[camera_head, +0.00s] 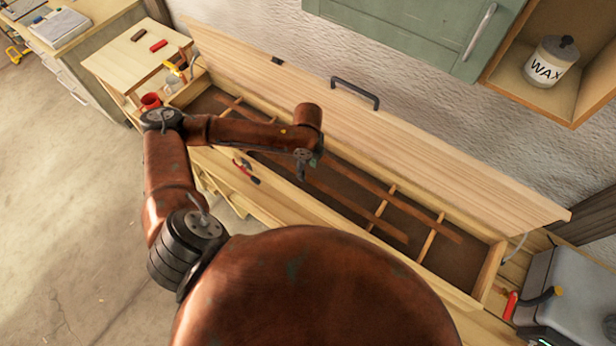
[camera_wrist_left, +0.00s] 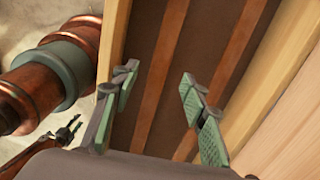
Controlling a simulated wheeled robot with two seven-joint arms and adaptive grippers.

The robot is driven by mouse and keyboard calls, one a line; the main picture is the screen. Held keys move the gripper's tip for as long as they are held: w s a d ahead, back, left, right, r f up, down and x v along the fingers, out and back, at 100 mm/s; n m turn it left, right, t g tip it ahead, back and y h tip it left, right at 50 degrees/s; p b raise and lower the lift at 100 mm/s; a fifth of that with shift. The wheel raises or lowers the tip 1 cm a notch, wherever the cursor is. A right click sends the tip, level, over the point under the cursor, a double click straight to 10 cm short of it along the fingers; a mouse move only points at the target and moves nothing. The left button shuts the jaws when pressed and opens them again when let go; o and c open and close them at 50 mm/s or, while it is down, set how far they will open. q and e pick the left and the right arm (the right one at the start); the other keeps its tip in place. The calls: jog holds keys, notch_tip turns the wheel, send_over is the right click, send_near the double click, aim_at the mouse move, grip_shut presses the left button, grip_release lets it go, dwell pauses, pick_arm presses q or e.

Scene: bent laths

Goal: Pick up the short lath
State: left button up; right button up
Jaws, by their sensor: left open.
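An open long wooden box (camera_head: 490,278) holds two thin brown laths. The front lath (camera_head: 342,199) lies along the near wall; the back lath (camera_head: 439,225) runs beside it and reaches further right. My arm hides part of both, so I cannot tell which is shorter. The front lath also shows in the left wrist view (camera_wrist_left: 163,60), with the back lath (camera_wrist_left: 232,65) to its right. My left gripper (camera_wrist_left: 160,75) is open over the box, its fingers on either side of the front lath in the picture, apart from it. In the head view the left gripper (camera_head: 303,168) is small and partly hidden.
Light crossbars (camera_head: 432,238) span the box. Its raised lid (camera_head: 420,150) with a dark handle stands along the back. A red-handled tool (camera_head: 246,172) is at the front wall. A grey machine (camera_head: 575,300) stands at the right, a small side table (camera_head: 130,60) at the left.

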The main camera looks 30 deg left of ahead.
aim_at(308, 178)
pick_arm(q)
notch_tip(308, 178, down, 4)
jog(key=shift+w+d+r+p, duration=0.1)
jog(key=shift+d+p, duration=0.05)
jog(key=shift+p, duration=0.15)
jog(key=shift+f, duration=0.3)
jog(key=c, duration=0.8)
grip_shut()
pick_arm(e)
jog(key=shift+w+d+r, duration=0.15)
jog(key=shift+d+r, duration=0.1)
jog(key=shift+r, duration=0.15)
